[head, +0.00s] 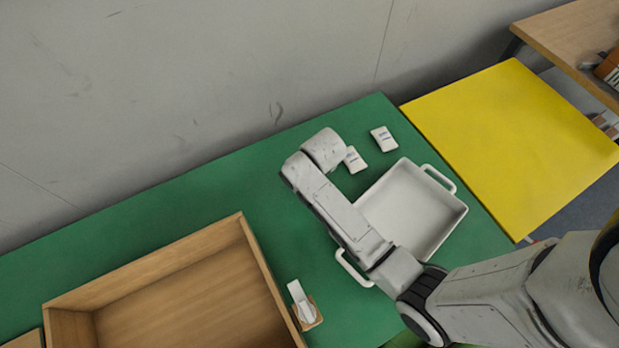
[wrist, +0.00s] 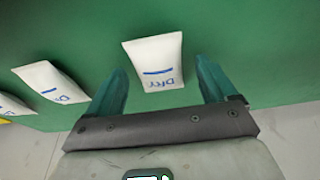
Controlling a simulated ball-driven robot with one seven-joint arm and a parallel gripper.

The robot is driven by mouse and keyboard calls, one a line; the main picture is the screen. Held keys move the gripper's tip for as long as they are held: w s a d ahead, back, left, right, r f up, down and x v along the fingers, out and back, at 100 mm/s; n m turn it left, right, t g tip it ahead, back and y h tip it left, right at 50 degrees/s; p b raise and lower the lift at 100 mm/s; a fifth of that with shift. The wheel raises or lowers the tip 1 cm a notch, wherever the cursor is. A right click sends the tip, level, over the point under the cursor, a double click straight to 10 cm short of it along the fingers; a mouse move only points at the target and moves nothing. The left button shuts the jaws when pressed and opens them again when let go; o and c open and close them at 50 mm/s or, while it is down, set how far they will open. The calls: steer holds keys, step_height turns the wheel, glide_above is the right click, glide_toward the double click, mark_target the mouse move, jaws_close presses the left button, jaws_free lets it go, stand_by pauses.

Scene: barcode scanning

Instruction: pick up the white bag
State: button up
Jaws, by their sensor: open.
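Several small white bags with blue print are in view. One white bag (wrist: 155,62) lies between and slightly ahead of the fingers of my gripper (wrist: 160,78) in the wrist view. The gripper is open, with a finger on each side of this bag and green surface showing between them. A second bag (wrist: 50,82) and part of a third (wrist: 12,106) lie to the left. In the head view, two bags (head: 355,160) (head: 383,139) show on the green table; my arm hides the gripper and probably the bag at it.
A white tray (head: 440,222) with handles stands on the green table (head: 150,213), partly behind my arm. A wooden box (head: 250,262) stands at the lower left, with a white device on a small wooden stand (head: 305,305) beside it. A yellow table (head: 510,140) is at the right.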

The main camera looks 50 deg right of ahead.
steer(key=shift+f, duration=0.3)
steer(key=shift+c, duration=0.4)
steer(key=c, duration=1.1)
